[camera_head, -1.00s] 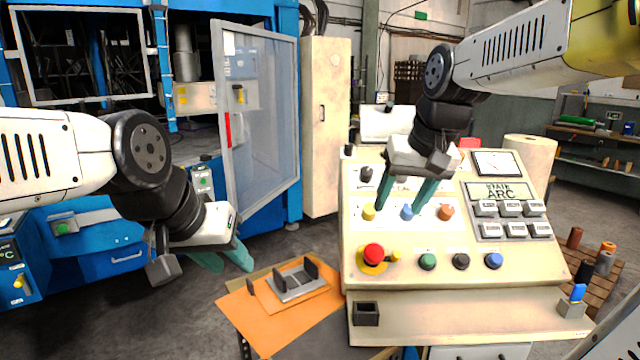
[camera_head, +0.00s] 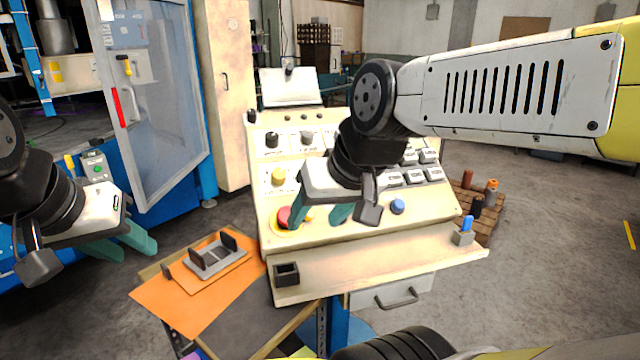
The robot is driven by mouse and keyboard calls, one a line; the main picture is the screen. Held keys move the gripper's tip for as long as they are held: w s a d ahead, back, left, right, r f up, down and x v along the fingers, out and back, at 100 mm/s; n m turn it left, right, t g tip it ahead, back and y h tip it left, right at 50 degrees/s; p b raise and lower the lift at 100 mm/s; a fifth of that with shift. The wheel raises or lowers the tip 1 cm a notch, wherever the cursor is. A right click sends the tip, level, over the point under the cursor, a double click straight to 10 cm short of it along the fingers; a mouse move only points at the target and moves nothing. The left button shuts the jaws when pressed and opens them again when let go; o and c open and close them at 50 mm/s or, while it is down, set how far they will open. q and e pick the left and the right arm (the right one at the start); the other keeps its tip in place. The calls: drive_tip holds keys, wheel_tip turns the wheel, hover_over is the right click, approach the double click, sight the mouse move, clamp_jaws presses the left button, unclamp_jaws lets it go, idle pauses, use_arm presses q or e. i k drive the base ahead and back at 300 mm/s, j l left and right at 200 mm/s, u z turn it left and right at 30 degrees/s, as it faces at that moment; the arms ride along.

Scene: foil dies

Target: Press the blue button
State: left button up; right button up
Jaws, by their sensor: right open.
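The blue button (camera_head: 398,206) is a round cap low on the right of the cream control panel (camera_head: 440,207) in the head view. My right gripper (camera_head: 316,219) is open and empty in front of the panel, its teal fingers pointing down. Its fingertips are left of the blue button, beside the red mushroom button (camera_head: 284,214), and I cannot tell whether they touch the panel. The gripper hides the other lower buttons and the upper blue knob. My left gripper (camera_head: 139,252) is at the far left, its teal fingers apart and empty, away from the panel.
A yellow knob (camera_head: 278,176) sits on the panel's upper left. An orange sheet (camera_head: 180,310) with a grey die fixture (camera_head: 218,260) lies left of the panel. A small block with a blue piece (camera_head: 467,224) stands on the right of the ledge. A glass door (camera_head: 155,100) stands open at left.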

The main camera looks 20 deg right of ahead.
sight(398, 205)
drive_tip(key=z, duration=1.3)
